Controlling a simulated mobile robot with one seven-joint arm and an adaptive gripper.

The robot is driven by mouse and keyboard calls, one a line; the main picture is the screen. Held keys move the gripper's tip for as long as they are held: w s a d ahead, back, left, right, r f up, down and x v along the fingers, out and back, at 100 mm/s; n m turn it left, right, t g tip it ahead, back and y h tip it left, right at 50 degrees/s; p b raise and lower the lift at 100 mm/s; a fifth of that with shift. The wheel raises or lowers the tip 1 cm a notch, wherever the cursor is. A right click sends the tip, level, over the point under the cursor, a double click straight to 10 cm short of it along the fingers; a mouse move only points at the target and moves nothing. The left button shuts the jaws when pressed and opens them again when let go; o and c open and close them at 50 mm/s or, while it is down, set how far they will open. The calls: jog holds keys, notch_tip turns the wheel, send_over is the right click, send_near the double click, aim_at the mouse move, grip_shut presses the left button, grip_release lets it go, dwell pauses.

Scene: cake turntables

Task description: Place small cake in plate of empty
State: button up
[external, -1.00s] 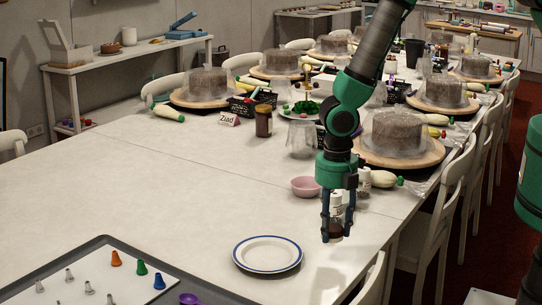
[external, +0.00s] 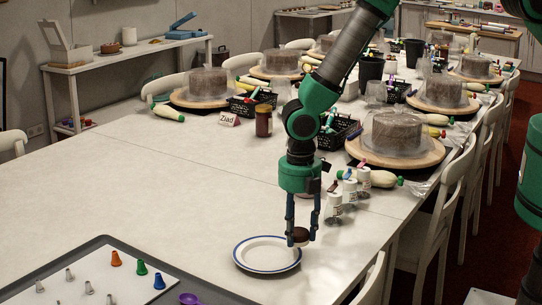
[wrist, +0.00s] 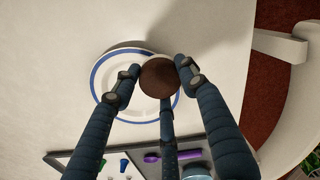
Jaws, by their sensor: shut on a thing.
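The small cake (external: 298,237) is a dark brown round piece, held between the fingertips of my gripper (external: 300,236). In the wrist view the cake (wrist: 159,77) sits between the fingers of my gripper (wrist: 158,80). The plate (external: 250,260) is white with a blue rim and lies on the table with nothing resting on it. My gripper holds the cake over or close by the plate's right edge in the external view. In the wrist view the cake covers part of the plate (wrist: 104,75). The exact height of the cake above the plate is hard to tell.
A grey tray (external: 88,240) with piping nozzles and a purple spoon (external: 189,299) lies left of the plate. Small white bottles (external: 349,192) stand behind my gripper on the right. Covered cakes on wooden turntables (external: 420,155) fill the far table. The table's left middle is clear.

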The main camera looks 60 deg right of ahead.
send_over(267, 258)
jog(key=shift+f, duration=0.4)
jog(key=shift+d+f, duration=0.1)
jog(key=shift+f, duration=1.65)
jog(key=shift+f, duration=0.1)
jog(key=o, duration=0.8)
jog(key=shift+o, duration=0.2)
notch_tip(267, 258, up, 12)
